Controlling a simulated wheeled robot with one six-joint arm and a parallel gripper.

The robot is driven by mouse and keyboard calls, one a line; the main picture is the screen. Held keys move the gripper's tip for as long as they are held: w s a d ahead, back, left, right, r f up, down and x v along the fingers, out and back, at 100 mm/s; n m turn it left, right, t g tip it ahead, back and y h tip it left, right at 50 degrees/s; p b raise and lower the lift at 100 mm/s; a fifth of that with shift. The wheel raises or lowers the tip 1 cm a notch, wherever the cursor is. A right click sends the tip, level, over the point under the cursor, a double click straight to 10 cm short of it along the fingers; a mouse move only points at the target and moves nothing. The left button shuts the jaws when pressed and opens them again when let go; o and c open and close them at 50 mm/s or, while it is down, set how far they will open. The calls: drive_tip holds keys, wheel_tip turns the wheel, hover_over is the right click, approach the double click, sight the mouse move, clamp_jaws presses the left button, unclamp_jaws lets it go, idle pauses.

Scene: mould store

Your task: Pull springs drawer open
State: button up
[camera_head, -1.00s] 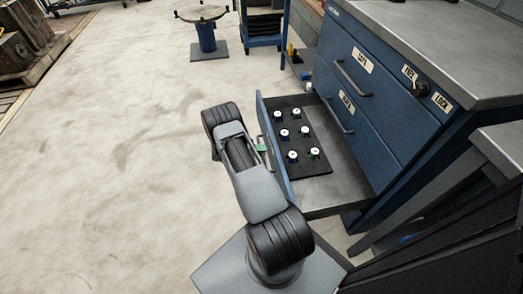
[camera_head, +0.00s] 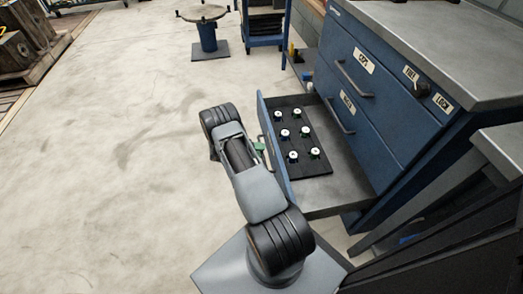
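The lowest drawer (camera_head: 337,194) of the blue cabinet stands pulled far out. Its front panel (camera_head: 275,150) faces left, with a pale bar handle (camera_head: 267,146) on the outside. Inside, several small white-topped pieces with blue or green bases stand on a black insert (camera_head: 302,161). My arm reaches up just left of the drawer front. A small green part of my gripper (camera_head: 259,147) shows right beside the handle. The fingertips are mostly hidden behind my arm, so I cannot tell whether they are around the handle or apart from it.
Two labelled upper drawers (camera_head: 345,72) of the cabinet are shut. A key or knob (camera_head: 422,89) sits at the cabinet's right, between labels. A round-topped stand (camera_head: 207,36) and a blue trolley (camera_head: 264,40) stand behind.

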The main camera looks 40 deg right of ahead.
drive_tip(key=p+v, duration=0.2)
drive_tip(key=v, duration=1.1)
drive_tip(key=shift+f, duration=0.1)
